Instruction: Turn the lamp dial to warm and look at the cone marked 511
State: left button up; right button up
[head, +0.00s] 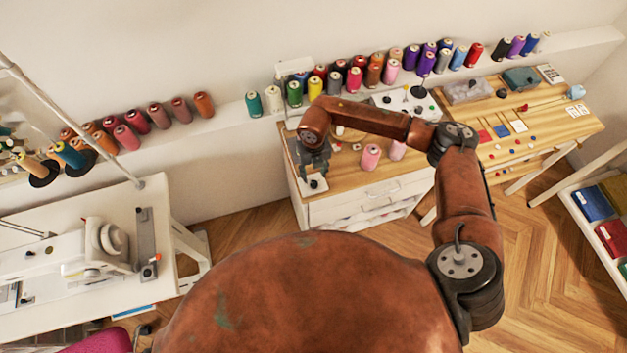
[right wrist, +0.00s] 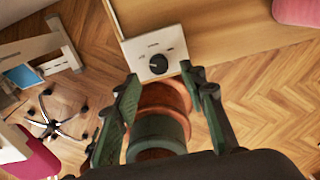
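The lamp dial is a black knob (right wrist: 158,63) on a white box, seen in the right wrist view at the wooden tabletop's corner. In the head view the white dial box (head: 314,187) sits at the cabinet's front left corner. My right gripper (head: 314,172) points down just over it. In the wrist view its fingers (right wrist: 159,74) are apart, with the knob between the tips; contact is unclear. Two pink cones (head: 371,157) (head: 397,149) stand on the cabinet top. No marking 511 is readable on any cone. My left gripper is out of view.
Many coloured thread cones line the white wall ledge (head: 225,118). A sewing table (head: 150,200) is at left, a wooden worktable (head: 545,125) at right. Floor (head: 240,215) is open between the sewing table and cabinet.

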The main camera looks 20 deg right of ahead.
aim_at(313, 182)
notch_tip(313, 182, down, 6)
jog(key=shift+r, duration=0.1)
jog(key=shift+a, duration=0.1)
jog(key=shift+c, duration=0.3)
grip_shut()
